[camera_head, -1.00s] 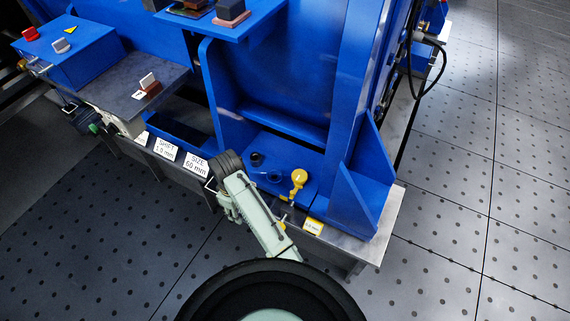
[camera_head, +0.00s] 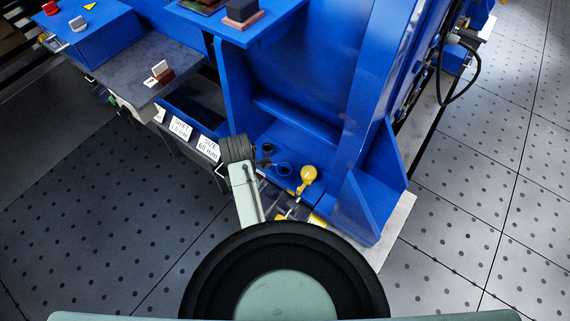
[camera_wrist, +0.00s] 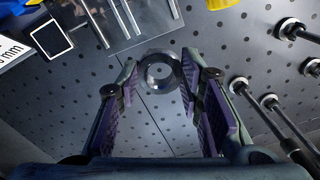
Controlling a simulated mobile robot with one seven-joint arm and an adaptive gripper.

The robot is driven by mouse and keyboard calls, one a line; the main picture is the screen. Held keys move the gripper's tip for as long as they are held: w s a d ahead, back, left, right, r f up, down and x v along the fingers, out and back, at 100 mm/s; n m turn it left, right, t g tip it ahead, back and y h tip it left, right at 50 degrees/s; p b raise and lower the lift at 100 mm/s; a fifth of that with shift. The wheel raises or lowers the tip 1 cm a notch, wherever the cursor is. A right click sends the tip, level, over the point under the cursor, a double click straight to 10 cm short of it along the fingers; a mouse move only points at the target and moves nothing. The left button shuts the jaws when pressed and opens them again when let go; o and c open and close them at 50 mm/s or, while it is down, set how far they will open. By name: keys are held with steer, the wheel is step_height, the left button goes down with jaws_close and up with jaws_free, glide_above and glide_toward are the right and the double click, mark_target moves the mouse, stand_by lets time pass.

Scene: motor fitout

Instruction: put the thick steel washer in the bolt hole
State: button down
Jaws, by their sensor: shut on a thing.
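My gripper (camera_wrist: 160,78) shows in the wrist view with its purple-padded fingers shut on the thick steel washer (camera_wrist: 147,79), a grey ring held at the fingertips. Through the ring I see a bright patch. The dark floor lies beyond it. In the head view my arm hides the fingers and the washer. A dark round opening (camera_head: 283,169) lies in the blue base ledge, with a black round piece (camera_head: 267,148) just behind it. I cannot tell for sure which is the bolt hole; the washer is not seen in either.
A blue upright gusset (camera_head: 368,212) bounds the right side. A "SIZE 60 mm" label (camera_head: 208,149) is at the front edge. Several dark rods with round ends (camera_wrist: 240,86) show at right in the wrist view.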

steer(key=w+d+b, duration=0.2)
steer(key=w+d, duration=0.8)
steer(key=w, duration=0.4)
steer(key=p, duration=0.1)
glide_above(284, 164)
steer(key=s, duration=0.2)
steer(key=f, duration=0.6)
steer(key=shift+s+f, duration=0.2)
steer(key=shift+w+f, duration=0.15)
steer(key=shift+f, duration=0.15)
steer(key=shift+f, duration=0.3)
steer(key=shift+f, duration=0.35)
steer(key=c, duration=1.1)
jaws_free()
